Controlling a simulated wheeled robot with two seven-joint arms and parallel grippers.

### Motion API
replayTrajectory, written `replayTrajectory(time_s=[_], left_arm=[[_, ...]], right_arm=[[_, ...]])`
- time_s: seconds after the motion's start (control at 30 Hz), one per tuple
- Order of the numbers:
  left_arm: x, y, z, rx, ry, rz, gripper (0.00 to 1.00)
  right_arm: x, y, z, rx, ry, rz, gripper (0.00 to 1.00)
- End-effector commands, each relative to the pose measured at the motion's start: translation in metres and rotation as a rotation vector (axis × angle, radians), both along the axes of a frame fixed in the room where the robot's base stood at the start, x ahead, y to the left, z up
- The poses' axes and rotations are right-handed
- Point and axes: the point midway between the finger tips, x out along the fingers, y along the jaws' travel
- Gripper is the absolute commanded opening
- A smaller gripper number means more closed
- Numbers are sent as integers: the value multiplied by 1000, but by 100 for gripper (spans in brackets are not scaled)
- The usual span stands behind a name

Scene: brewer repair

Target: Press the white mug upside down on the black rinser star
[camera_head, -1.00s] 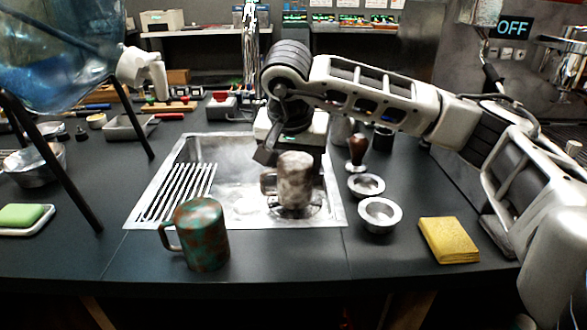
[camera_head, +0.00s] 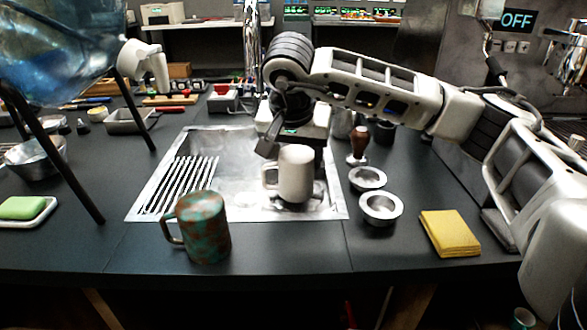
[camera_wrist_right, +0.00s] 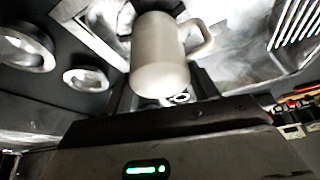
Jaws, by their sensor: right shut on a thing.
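The white mug (camera_head: 296,176) is in the right part of the sink in the head view, its handle to the left. It also shows in the right wrist view (camera_wrist_right: 160,58), its closed end toward the camera, so it looks upside down. My right gripper (camera_head: 293,150) is shut on it from behind and above. The black rinser star is almost wholly hidden under the mug, and I cannot tell whether they touch. My left gripper is not in view.
A green-brown mug (camera_head: 203,228) stands at the sink's front edge. Two metal rings (camera_head: 380,208) and a wooden-handled tamper (camera_head: 357,147) stand right of the sink (camera_head: 150,192). A yellow cloth (camera_head: 450,233) lies further right. A black-legged stand with a blue bottle (camera_head: 65,50) is at left.

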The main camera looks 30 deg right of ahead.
Motion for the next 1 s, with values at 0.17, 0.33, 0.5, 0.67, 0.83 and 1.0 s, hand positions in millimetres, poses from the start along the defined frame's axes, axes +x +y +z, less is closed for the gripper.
replayTrajectory(time_s=[0.17,0.33,0.5,0.67,0.83,1.0], left_arm=[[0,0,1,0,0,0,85],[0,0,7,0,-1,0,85],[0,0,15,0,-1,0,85],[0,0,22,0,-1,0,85],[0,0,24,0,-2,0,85],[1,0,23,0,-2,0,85]], right_arm=[[-1,1,-1,1,6,2,37],[-1,1,7,1,6,1,37],[-1,0,18,0,4,1,37],[0,0,27,0,2,1,37],[0,0,31,0,2,1,37],[0,0,30,0,0,0,37]])
